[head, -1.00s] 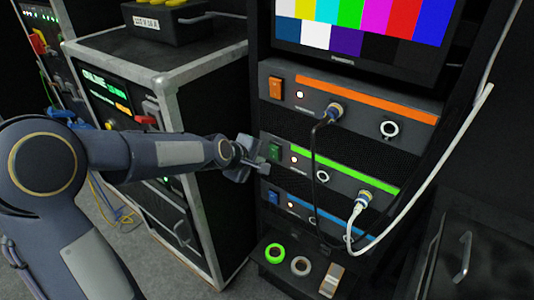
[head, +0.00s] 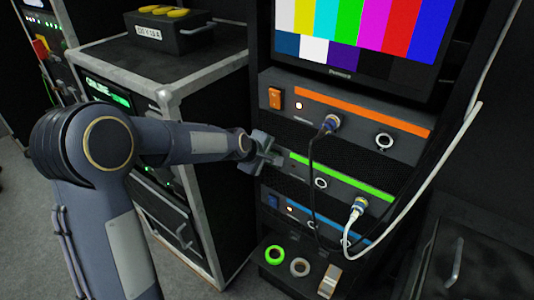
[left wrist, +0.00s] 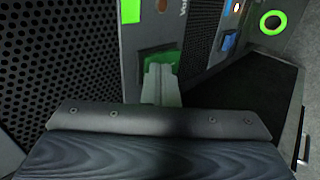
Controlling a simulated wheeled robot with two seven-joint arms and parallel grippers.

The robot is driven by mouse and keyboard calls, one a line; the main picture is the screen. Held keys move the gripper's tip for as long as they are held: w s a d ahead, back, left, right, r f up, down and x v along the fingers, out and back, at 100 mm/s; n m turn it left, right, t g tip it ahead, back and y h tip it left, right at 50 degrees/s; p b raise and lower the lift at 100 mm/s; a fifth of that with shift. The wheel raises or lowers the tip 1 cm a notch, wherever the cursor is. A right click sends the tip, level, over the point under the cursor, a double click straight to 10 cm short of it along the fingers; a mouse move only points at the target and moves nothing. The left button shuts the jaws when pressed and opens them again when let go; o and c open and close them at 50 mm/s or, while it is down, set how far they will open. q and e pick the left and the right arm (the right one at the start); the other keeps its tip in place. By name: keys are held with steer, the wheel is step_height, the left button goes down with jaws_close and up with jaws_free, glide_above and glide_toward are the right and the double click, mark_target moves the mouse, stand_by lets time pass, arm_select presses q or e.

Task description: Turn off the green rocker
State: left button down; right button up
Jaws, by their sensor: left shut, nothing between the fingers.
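The green rocker (left wrist: 158,62) sits on the front of the middle rack unit, whose green stripe (head: 342,178) shows in the head view. In the head view my left gripper (head: 268,158) hides the rocker. My left gripper is shut and empty. In the left wrist view its fingertips (left wrist: 161,80) are right at the rocker's face and cover part of it; they look to be touching it. The lamp (head: 293,166) beside the green stripe looks dark. My right gripper is out of view.
Above is the orange-striped unit with an orange rocker (head: 275,97); below is the blue-striped unit with a blue rocker (head: 273,201). Both have lit lamps. A black cable (head: 311,180) and a white cable (head: 440,160) hang to the right. A road case (head: 190,85) stands left.

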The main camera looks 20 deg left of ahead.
arm_select(q)
steer(key=shift+a, duration=0.1)
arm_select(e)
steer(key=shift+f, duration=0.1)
arm_select(q)
steer(key=shift+r+p, duration=0.7)
steer(key=shift+r, duration=0.05)
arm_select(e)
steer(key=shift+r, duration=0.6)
arm_select(q)
steer(key=shift+s, duration=0.1)
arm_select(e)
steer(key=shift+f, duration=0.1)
